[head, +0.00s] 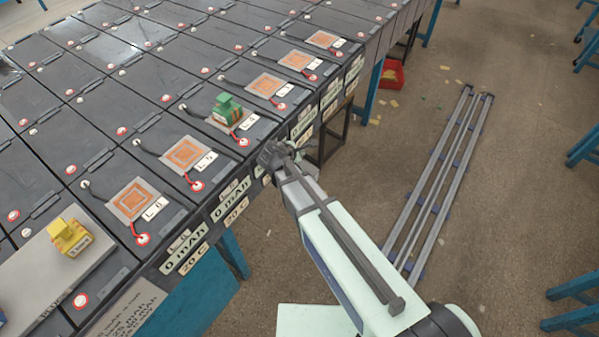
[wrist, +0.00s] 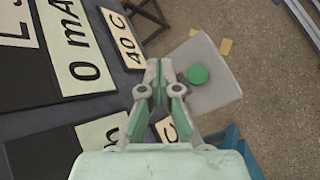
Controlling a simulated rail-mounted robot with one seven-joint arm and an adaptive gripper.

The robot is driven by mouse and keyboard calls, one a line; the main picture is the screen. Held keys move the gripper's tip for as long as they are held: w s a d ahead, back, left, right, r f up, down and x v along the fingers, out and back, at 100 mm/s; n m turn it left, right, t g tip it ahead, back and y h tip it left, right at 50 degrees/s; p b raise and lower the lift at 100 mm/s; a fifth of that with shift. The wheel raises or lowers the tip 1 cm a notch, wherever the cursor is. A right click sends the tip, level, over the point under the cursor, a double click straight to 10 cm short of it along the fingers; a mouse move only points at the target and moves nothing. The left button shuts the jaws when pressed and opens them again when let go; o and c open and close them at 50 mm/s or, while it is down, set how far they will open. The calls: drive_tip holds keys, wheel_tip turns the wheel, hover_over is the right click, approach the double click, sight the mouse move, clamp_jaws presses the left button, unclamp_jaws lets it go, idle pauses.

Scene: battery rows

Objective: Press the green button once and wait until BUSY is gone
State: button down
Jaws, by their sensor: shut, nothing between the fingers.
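The green button (wrist: 197,74) is a round green disc on a pale grey box (wrist: 222,98) in the wrist view. My gripper (wrist: 159,68) is shut and empty. Its fingertips appear just left of the button in the wrist view; I cannot tell the height gap. In the head view my gripper (head: 276,154) is at the front edge of the battery rows, and the button is not visible there. No BUSY text is readable in either view. Labels reading 0 mAh (wrist: 75,40) and 40 C (wrist: 125,40) show on the dark front.
Dark battery rows (head: 90,92) fill the left, with orange-patterned plates along the front. A green block (head: 228,108) sits on one plate, and a yellow block (head: 69,237) on a grey panel. A floor rail (head: 440,185) and red bin (head: 393,75) are to the right.

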drive_tip(key=shift+f, duration=0.1)
drive_tip(key=shift+f+b, duration=2.65)
drive_tip(key=shift+f, duration=1.7)
drive_tip(key=shift+f+b, duration=0.3)
drive_tip(key=shift+f, duration=0.1)
drive_tip(key=shift+f+b, duration=0.35)
drive_tip(key=shift+f, duration=0.1)
drive_tip(key=shift+r, duration=0.2)
drive_tip(key=shift+r+p, duration=0.5)
drive_tip(key=shift+r, duration=0.2)
drive_tip(key=shift+r, duration=0.1)
